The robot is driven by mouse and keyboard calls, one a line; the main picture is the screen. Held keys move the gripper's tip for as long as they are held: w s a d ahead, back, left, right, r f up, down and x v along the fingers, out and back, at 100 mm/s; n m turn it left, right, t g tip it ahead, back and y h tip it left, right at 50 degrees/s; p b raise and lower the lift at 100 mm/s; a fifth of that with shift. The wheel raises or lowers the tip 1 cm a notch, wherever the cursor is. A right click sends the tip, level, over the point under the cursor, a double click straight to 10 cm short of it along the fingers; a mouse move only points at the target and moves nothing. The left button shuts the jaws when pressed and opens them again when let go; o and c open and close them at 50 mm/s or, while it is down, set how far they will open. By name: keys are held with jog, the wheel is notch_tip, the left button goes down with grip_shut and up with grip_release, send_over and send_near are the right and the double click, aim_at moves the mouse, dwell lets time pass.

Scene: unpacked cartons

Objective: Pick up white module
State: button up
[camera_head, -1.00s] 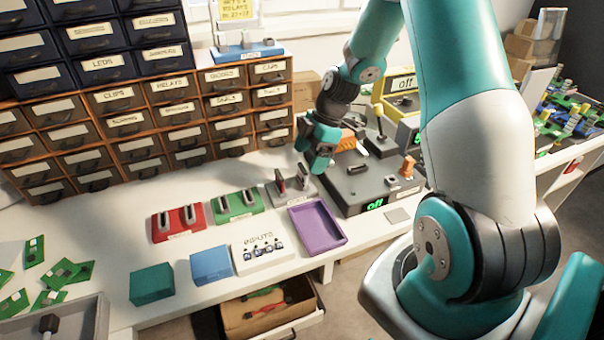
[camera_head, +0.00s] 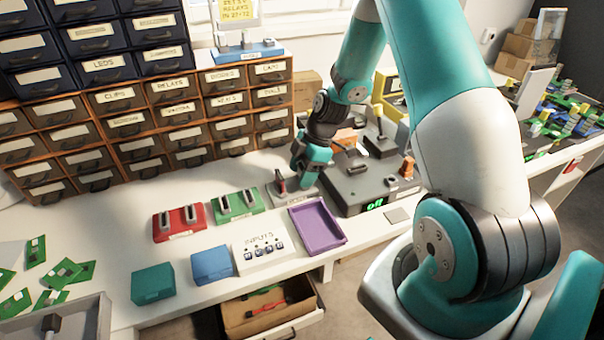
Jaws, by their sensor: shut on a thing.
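A pale grey-white holder (camera_head: 301,199) stands on the bench between the green holder and the grey device. In the head view, one dark upright piece with a red part (camera_head: 281,183) shows on its left. My gripper (camera_head: 306,180) is down over its right side, pointing downward, and is shut on the upright module there. The jaws hide most of that module, so I cannot make out its colour or whether it is still seated.
A purple tray (camera_head: 343,236) lies just in front. A green holder (camera_head: 239,203) and a red holder (camera_head: 182,221) stand to the left. A grey device (camera_head: 366,190) with a green display is close on the right. Drawer cabinets (camera_head: 150,120) stand behind.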

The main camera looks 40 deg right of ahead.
aim_at(302, 167)
jog(key=shift+r, duration=0.1)
notch_tip(302, 167, up, 20)
jog(key=shift+f, duration=0.1)
dwell(0.4)
